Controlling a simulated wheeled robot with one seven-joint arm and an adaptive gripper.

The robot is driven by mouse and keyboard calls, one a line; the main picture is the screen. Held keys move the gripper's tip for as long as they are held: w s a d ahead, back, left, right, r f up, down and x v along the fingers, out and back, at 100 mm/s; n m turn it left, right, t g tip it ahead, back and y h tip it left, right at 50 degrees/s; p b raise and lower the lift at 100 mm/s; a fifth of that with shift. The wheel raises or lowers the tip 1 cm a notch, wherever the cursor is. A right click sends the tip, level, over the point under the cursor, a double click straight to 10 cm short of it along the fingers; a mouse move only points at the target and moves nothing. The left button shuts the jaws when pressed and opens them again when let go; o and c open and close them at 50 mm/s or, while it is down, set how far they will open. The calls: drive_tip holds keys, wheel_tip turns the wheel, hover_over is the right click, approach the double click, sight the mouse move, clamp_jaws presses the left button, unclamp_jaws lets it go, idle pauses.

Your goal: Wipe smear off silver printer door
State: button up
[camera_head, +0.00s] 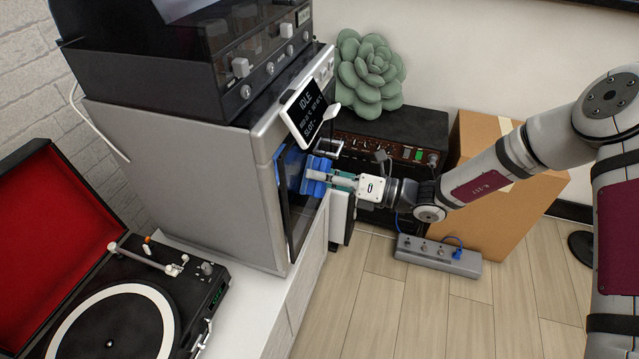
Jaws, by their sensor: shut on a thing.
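The silver printer (190,175) stands on a white cabinet, its front turned to the right. Its door (298,215) is seen at a steep angle, with a dark pane and a silver edge. My gripper (318,177) is shut on a blue wiping block (314,188) in front of the door's upper part. The block is at or very near the pane; I cannot tell whether it touches. A blue area shows on the door to the left of the block. I cannot make out a smear at this angle.
A tilted display (305,108) juts out above the door. A black amplifier (390,140) with a green succulent (368,70) stands behind my gripper. A cardboard box (510,205) and a grey power strip (438,256) are on the right. A turntable (115,320) sits at lower left.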

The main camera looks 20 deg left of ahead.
drive_tip(key=shift+w+a+b, duration=0.15)
drive_tip(key=shift+w+b, duration=0.6)
drive_tip(key=shift+w, duration=1.4)
drive_tip(key=d+p, duration=0.1)
drive_tip(key=d, duration=0.5)
drive_tip(key=shift+w, duration=0.15)
drive_tip(key=shift+d, duration=0.1)
drive_tip(key=shift+w+d+p, duration=0.15)
drive_tip(key=shift+d+p, duration=0.35)
drive_tip(key=shift+d, duration=0.95)
